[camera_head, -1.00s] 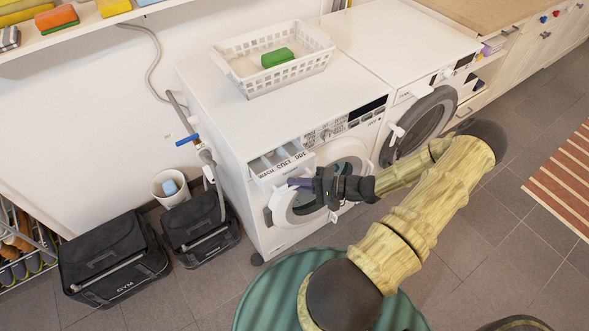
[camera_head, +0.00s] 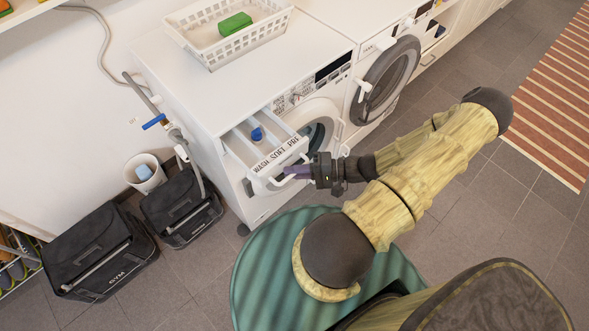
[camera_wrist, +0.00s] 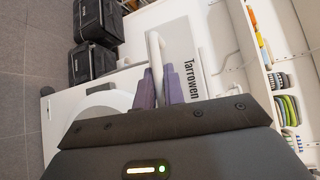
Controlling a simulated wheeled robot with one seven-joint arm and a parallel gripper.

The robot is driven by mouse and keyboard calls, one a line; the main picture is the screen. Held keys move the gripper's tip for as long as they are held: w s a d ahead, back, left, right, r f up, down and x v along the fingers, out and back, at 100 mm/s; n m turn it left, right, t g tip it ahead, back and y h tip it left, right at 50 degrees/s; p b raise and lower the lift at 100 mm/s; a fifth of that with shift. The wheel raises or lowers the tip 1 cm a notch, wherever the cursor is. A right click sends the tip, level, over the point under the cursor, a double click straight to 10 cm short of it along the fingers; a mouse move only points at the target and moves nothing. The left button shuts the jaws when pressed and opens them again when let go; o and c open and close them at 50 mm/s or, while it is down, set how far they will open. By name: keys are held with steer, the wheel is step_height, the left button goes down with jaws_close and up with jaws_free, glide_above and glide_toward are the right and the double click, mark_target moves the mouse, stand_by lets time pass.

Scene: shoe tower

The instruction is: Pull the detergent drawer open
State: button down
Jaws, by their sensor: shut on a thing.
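The detergent drawer (camera_head: 250,143) sticks well out of the upper left front of the left washing machine (camera_head: 200,104). Its compartments show from above, with a blue piece (camera_head: 257,134) inside, and its front carries lettering. My gripper (camera_head: 292,173) is at the drawer front with its purple fingers shut on the drawer's handle (camera_head: 265,186). In the wrist view the purple fingers (camera_wrist: 158,88) close around the white handle bar (camera_wrist: 155,52). The exact contact at the fingertips is partly hidden.
A white basket (camera_head: 225,35) with a green block (camera_head: 235,24) stands on the machine. A second machine with a round door (camera_head: 388,75) is to its right. Black bags (camera_head: 100,240) and a white bin (camera_head: 145,173) stand at the left. A striped rug (camera_head: 550,95) lies at the right.

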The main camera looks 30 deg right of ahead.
steer(key=c, duration=1.8)
jaws_free()
steer(key=shift+o, duration=0.2)
steer(key=shift+d, duration=0.15)
steer(key=b+v, duration=0.1)
steer(key=v, duration=1.6)
steer(key=shift+b, duration=0.35)
steer(key=shift+r, duration=0.15)
